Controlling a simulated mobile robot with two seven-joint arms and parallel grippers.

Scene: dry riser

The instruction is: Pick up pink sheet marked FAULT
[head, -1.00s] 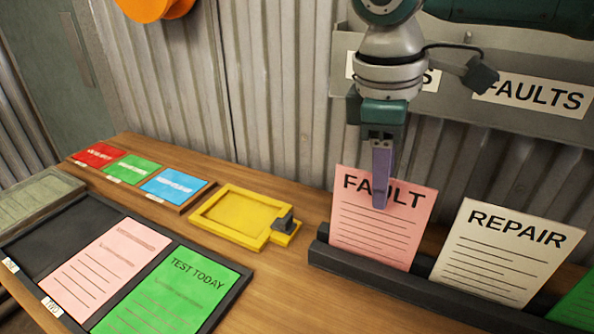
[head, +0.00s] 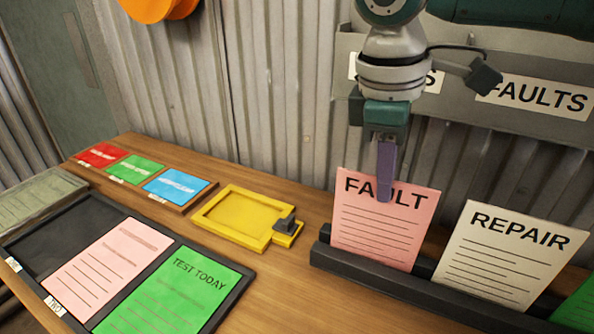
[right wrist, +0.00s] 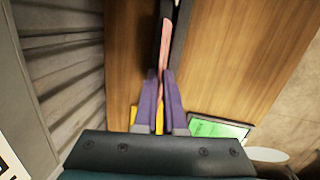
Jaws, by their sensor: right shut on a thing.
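The pink sheet marked FAULT (head: 384,228) stands upright, leaning slightly back, in a slot of the dark rack (head: 415,288) on the wooden bench. My right gripper (head: 385,196) comes down from above and is shut on the top edge of this sheet, covering part of the word FAULT. In the right wrist view the two purple fingers (right wrist: 160,80) close around the thin pink edge of the sheet (right wrist: 166,38). The sheet's lower edge is hidden in the rack. My left gripper is not in view.
A cream REPAIR sheet (head: 508,256) stands right of the FAULT sheet, with a green sheet (head: 582,304) beyond it. A yellow frame (head: 238,217) lies left of the rack. A dark tray (head: 40,250) holds a pink sheet and a green TEST TODAY sheet. A grey FAULTS wall holder (head: 455,85) is behind my arm.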

